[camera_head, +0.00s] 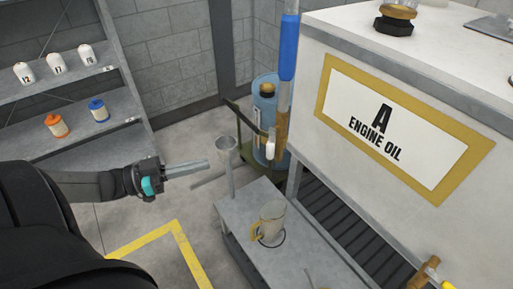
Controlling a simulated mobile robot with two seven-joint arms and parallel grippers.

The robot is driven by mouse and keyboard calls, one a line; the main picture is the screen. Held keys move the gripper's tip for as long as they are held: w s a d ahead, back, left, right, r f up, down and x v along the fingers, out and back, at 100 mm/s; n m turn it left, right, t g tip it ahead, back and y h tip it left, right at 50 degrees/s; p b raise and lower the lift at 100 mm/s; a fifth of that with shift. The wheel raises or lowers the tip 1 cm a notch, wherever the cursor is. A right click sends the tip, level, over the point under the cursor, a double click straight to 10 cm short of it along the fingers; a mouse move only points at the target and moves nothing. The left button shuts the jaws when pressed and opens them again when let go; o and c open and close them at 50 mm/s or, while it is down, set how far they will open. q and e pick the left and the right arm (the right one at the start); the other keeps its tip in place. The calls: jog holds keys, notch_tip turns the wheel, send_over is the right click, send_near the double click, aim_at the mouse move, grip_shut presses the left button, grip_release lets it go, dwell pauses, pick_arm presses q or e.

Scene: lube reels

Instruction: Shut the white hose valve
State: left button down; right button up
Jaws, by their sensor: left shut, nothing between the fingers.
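A hanging hose with a blue sleeve (289,45) and a tan lower end comes down beside the tank's left edge. A small white part (270,144), which looks like the white hose valve, sits near its lower end, in front of the blue drum. It is too small to tell its position. My left gripper (200,168) is shut and empty, its fingers pointing right toward a grey funnel. It is to the left of the white part and well apart from it. My right gripper is not in view.
The funnel (226,146) stands on a thin post at the grey bench (238,207), which holds a jug (271,220). A tank labelled A ENGINE OIL (322,85) fills the right. A blue drum (263,95) stands behind. Shelves (85,135) with small bottles are at left.

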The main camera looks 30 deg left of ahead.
pick_arm(q)
jog(key=b, duration=0.4)
send_near(271, 144)
jog(key=w+d+f, duration=0.2)
jog(key=w+d, duration=0.1)
jog(key=w, duration=0.2)
jog(key=shift+d, duration=0.2)
